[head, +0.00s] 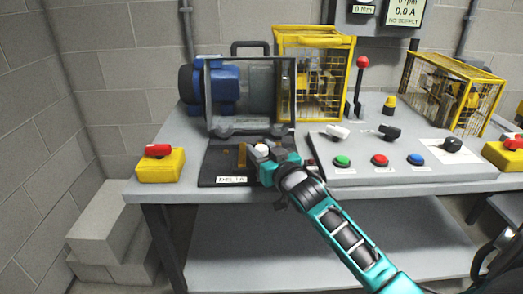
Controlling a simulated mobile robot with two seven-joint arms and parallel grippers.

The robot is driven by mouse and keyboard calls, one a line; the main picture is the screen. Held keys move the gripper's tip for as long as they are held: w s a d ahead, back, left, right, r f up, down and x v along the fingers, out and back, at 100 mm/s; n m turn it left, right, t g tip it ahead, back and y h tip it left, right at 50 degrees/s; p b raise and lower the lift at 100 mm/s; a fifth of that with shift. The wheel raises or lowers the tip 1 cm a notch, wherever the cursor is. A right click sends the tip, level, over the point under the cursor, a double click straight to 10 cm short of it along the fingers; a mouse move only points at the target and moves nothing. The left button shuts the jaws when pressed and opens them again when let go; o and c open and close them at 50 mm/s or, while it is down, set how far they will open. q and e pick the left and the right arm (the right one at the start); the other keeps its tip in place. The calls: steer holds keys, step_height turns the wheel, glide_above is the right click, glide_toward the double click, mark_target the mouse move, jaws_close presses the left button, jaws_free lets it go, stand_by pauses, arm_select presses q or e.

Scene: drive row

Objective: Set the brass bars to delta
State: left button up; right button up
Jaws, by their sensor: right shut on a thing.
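A dark panel (216,166) with a white DELTA label (232,180) lies on the bench in front of the motor. One brass bar (241,156) stands out on it, running away from me. My right gripper (262,155) is over the right part of this panel, shut on what seems to be another brass bar. The gripper hides most of what it holds and the panel beneath. I cannot tell whether the held bar touches the panel. My left gripper is not in view.
A blue and grey motor (225,88) stands behind the panel, beside a yellow cage (314,75). A yellow box with a red knob (157,152) is at the left. A control plate with coloured buttons (380,160) and a red-topped lever (360,80) are to the right.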

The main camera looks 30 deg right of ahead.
mark_target(240, 161)
jaws_close()
steer(key=shift+w+a, duration=0.1)
steer(key=shift+a, duration=0.05)
steer(key=w+a, duration=0.1)
steer(key=a+p, duration=0.1)
steer(key=a, duration=0.1)
steer(key=w+a, duration=0.1)
steer(key=shift+w+a, duration=0.15)
steer(key=shift+w, duration=0.15)
steer(key=o, duration=1)
jaws_free()
steer(key=shift+w+a, duration=0.1)
steer(key=shift+a, duration=0.05)
